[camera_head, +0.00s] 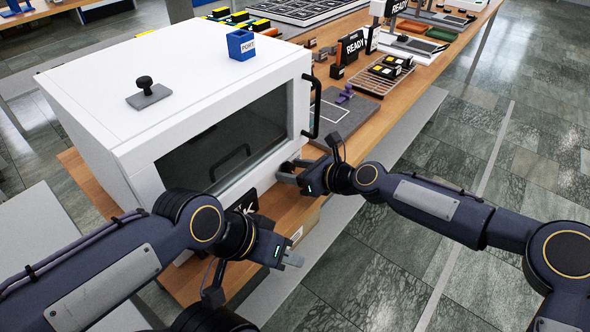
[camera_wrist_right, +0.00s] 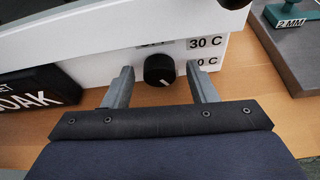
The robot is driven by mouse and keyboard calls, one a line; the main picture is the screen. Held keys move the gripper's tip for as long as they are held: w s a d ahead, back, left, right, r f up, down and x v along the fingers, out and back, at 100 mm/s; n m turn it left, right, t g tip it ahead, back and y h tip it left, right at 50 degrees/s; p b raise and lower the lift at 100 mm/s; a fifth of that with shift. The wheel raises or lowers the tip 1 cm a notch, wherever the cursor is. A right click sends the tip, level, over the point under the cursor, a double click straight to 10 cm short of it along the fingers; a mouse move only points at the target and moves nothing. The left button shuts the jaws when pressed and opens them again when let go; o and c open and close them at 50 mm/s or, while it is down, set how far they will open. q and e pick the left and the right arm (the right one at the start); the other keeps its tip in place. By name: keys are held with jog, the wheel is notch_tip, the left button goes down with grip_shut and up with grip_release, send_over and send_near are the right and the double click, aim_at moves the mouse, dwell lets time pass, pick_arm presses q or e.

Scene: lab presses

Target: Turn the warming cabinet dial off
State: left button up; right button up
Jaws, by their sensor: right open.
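The warming cabinet (camera_head: 112,112) is a white box with a dark window in its front and a black handle (camera_head: 313,108). Its dial (camera_wrist_right: 158,68) is a round black knob low on the white front. The dial's white mark points down and slightly right in the right wrist view. My right gripper (camera_wrist_right: 161,72) is open, with one finger on each side of the dial and visible gaps to it. In the head view my right gripper (camera_head: 288,172) is at the cabinet's lower front and largely hides the dial. My left gripper (camera_head: 292,260) is in front of the table edge; its jaw opening is unclear.
A label reading 30 C (camera_wrist_right: 206,43) is above right of the dial; another below it is partly hidden by a finger. A black sign (camera_wrist_right: 38,90) stands left of the dial. A grey board (camera_head: 345,118) lies right of the cabinet. A blue holder (camera_head: 241,45) stands on top.

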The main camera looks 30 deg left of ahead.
jog(key=c, duration=1)
jog(key=shift+o, duration=0.2)
jog(key=shift+s+f+n+t+b, duration=0.15)
jog(key=shift+n+t+b, duration=0.65)
jog(key=shift+n+b, duration=0.4)
jog(key=shift+n+t+b, duration=0.8)
jog(key=shift+n+b, duration=0.3)
jog(key=shift+b, duration=0.2)
jog(key=o, duration=1)
jog(key=shift+c, duration=0.2)
